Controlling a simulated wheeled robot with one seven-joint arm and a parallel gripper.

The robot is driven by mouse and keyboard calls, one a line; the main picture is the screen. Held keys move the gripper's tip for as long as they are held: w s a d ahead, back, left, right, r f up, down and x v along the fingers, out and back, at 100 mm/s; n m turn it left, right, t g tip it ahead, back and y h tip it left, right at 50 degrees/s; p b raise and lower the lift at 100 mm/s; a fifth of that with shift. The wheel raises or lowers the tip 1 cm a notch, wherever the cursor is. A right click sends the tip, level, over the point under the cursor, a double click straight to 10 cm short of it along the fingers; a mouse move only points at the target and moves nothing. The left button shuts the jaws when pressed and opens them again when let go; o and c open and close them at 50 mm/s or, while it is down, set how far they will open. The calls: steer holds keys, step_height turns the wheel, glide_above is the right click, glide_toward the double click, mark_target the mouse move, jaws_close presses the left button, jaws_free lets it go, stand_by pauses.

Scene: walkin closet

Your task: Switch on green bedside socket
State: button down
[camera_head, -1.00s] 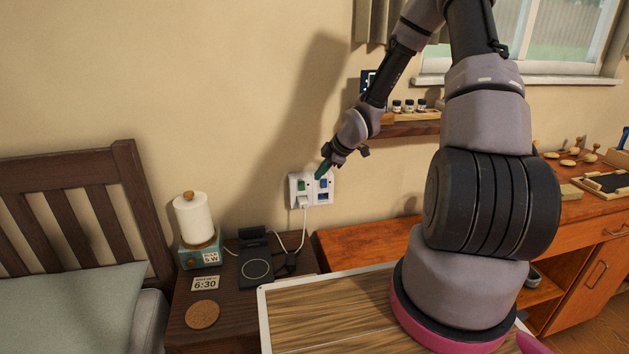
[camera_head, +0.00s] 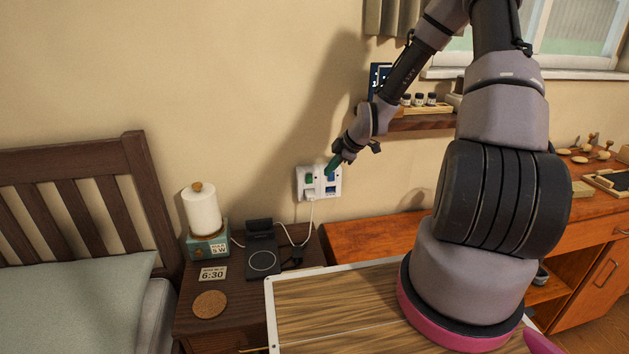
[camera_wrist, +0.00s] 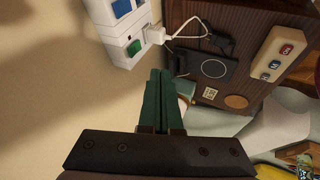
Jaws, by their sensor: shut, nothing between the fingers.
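The white double wall socket (camera_head: 302,193) is on the beige wall above the bedside table. Its left half has a green switch (camera_head: 310,178) with a white plug (camera_head: 309,194) below it. Its right half has a blue switch and a blue outlet (camera_head: 331,190). In the wrist view the green switch (camera_wrist: 134,47) shows at upper left, beside the plug (camera_wrist: 155,35). My gripper (camera_head: 329,171) is shut and empty, its green fingers in front of the socket's upper part. In the wrist view the fingers (camera_wrist: 157,82) point toward the socket's lower side. I cannot tell whether they touch it.
A white cable (camera_head: 310,220) hangs from the plug. A shelf (camera_head: 425,122) with small jars is to the right.

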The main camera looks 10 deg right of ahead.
mark_target(309, 179)
stand_by(0.4)
steer(key=x, duration=0.4)
steer(key=w+x, duration=0.1)
steer(key=x, duration=0.3)
steer(key=w+r+x, duration=0.1)
steer(key=x, duration=0.3)
steer(key=shift+w+d+r, duration=0.1)
steer(key=shift+w+d, duration=0.15)
steer(key=shift+d, duration=0.05)
steer(key=shift+w, duration=0.3)
steer(key=shift+w+t, duration=0.2)
steer(key=shift+t, duration=0.1)
